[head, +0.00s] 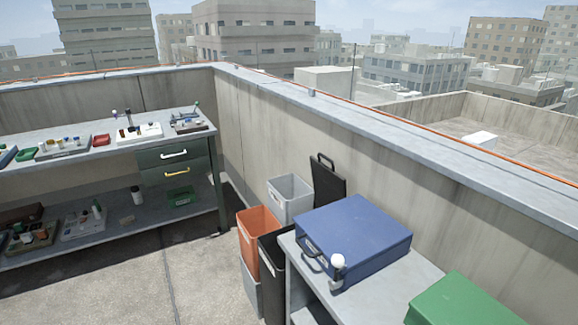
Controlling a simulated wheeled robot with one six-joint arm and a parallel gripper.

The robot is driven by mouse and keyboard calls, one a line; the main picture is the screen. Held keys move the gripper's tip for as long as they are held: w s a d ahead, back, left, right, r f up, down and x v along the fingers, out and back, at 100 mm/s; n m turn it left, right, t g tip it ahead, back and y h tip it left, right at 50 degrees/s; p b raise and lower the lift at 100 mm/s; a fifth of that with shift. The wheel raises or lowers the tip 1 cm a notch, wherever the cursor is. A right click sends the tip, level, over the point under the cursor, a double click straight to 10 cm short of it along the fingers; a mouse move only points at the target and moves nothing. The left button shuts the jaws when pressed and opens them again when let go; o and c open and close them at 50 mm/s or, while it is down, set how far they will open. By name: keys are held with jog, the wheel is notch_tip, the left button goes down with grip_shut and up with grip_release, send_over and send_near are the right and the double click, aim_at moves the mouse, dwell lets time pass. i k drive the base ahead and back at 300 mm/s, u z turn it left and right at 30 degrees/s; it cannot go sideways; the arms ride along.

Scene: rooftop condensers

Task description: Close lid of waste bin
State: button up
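A black waste bin (272,262) stands on the floor left of the near grey table, partly hidden by the table. A black lid (328,184) with a loop handle on its top edge stands upright, open, near the parapet wall. The join between lid and bin is hidden behind the blue case and table. An orange bin (258,238) stands left of the black bin, and a light grey bin (290,190) stands behind it. My gripper is not in view.
A blue case (355,232) and a green box (462,304) lie on the near table (408,283). A white-topped item (337,268) stands by the case. A workbench (110,150) with trays is at left. The floor (195,282) in front is clear.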

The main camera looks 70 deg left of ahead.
aim_at(330, 187)
jog(key=u, duration=2.35)
jog(key=k, duration=0.55)
jog(key=u, duration=0.55)
jog(key=i, duration=0.65)
jog(key=u, duration=0.55)
jog(key=i, duration=1.1)
jog(key=z, duration=0.9)
jog(key=i, duration=0.95)
jog(key=z, duration=0.8)
